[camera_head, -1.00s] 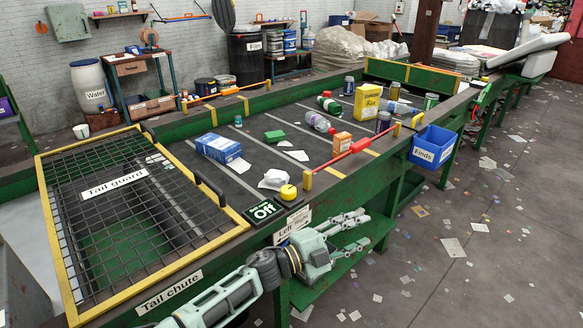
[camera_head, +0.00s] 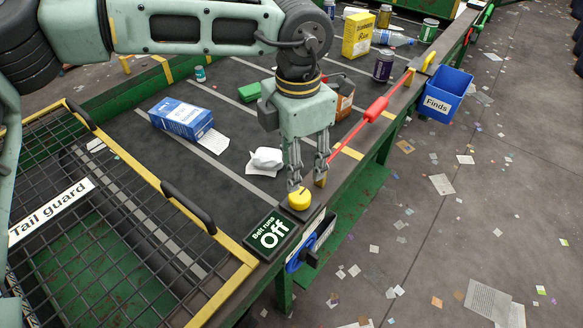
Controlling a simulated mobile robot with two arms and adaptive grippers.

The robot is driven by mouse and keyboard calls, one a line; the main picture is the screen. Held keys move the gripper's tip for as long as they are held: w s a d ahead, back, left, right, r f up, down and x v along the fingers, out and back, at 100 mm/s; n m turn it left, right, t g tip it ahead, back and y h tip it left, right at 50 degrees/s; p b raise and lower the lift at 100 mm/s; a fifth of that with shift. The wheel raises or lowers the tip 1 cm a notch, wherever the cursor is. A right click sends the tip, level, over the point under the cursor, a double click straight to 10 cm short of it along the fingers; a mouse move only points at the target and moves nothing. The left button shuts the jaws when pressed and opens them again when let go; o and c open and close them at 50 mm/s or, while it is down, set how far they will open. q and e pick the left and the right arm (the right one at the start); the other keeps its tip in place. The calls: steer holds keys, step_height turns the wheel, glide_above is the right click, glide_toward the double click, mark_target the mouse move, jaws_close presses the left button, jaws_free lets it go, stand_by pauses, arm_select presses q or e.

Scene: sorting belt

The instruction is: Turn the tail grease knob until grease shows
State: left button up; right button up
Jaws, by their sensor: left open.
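A round yellow knob (camera_head: 299,199) with a dark slot or bar on top sits on the belt frame's near edge, beside the "Belt runs Off" display (camera_head: 268,236). My left gripper (camera_head: 307,183) points down over this edge with its fingers apart. Its left finger is just above or at the yellow knob; I cannot tell whether it touches. Its right finger is by the yellow end post of a red bar. No label shows which is the grease knob, and I see no grease.
The tail guard mesh (camera_head: 95,205) with black handles lies at left. On the dark belt are a blue box (camera_head: 181,118), crumpled white paper (camera_head: 266,160) and several cans and bottles. A red bar (camera_head: 376,110) runs along the edge. A blue "Finds" bin (camera_head: 445,94) hangs at right.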

mark_target(298, 192)
arm_select(q)
steer(key=shift+s+f, duration=0.1)
steer(key=shift+f, duration=0.15)
steer(key=shift+s+d+f+p, duration=0.15)
steer(key=shift+f+p, duration=0.1)
steer(key=shift+f, duration=0.35)
steer(key=shift+s+d+f+p, duration=0.15)
steer(key=shift+f+p, duration=0.1)
steer(key=shift+f, duration=0.3)
steer(key=f, duration=0.3)
steer(key=shift+w+a+f+p, duration=0.15)
steer(key=shift+a+f+p, duration=0.05)
steer(key=shift+f+p, duration=0.2)
steer(key=shift+f, duration=0.4)
steer(key=c, duration=1)
arm_select(e)
steer(key=shift+s+r, duration=0.55)
steer(key=shift+r, duration=0.3)
